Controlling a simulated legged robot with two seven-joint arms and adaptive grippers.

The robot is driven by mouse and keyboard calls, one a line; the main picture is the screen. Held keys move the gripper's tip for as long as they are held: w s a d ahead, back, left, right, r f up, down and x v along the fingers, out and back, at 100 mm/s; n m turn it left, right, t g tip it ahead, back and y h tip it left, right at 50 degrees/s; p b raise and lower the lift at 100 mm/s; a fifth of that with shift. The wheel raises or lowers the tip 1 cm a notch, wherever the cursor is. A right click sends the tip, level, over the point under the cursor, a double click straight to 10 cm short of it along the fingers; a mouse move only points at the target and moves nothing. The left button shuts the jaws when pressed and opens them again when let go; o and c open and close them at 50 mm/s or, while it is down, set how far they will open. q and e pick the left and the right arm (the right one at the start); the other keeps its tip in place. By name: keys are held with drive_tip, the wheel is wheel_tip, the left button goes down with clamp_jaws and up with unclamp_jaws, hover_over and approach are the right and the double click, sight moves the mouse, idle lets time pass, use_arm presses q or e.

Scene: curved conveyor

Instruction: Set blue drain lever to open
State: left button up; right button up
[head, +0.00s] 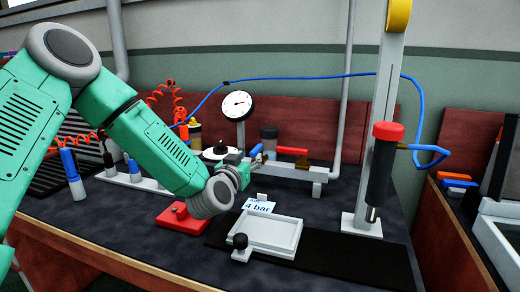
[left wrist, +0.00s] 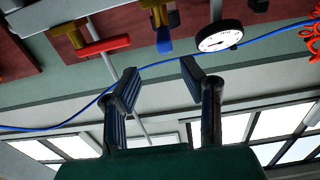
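The blue drain lever (head: 256,150) shows as a small blue piece just beyond my left gripper (head: 248,165) in the head view, partly hidden by it. In the left wrist view, whose picture is upside down, the blue lever (left wrist: 163,40) hangs from a brass valve (left wrist: 155,8) near the top. It looks foreshortened, crosswise to the rail. My left gripper (left wrist: 158,70) is open, its two ribbed fingers apart with nothing between them. The lever appears beyond the fingertips, near the gap; contact does not show. My right gripper is not in view.
A red lever (head: 290,151) lies along the grey pipe rail (head: 312,174). A dial gauge (head: 237,106) stands behind. A blue hose (head: 290,77) crosses above. A white tray (head: 270,235), a red base block (head: 182,218) and an upright stand (head: 384,130) are nearby.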

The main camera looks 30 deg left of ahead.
sight(257, 146)
use_arm(q)
drive_tip(key=x, duration=0.3)
drive_tip(key=a+b+x, duration=0.1)
drive_tip(key=x, duration=0.2)
drive_tip(key=b+x, duration=0.1)
drive_tip(key=x, duration=0.2)
drive_tip(key=shift+a+f, duration=0.25)
drive_tip(key=shift+f, duration=0.1)
drive_tip(key=shift+w+d, duration=0.1)
drive_tip(key=shift+w, duration=0.1)
drive_tip(key=shift+w+d+r, duration=0.1)
drive_tip(key=shift+d+r, duration=0.1)
drive_tip(key=shift+d, duration=0.1)
drive_tip(key=shift+a, duration=0.15)
clamp_jaws()
drive_tip(key=shift+a+f, duration=0.1)
drive_tip(key=shift+a, duration=0.05)
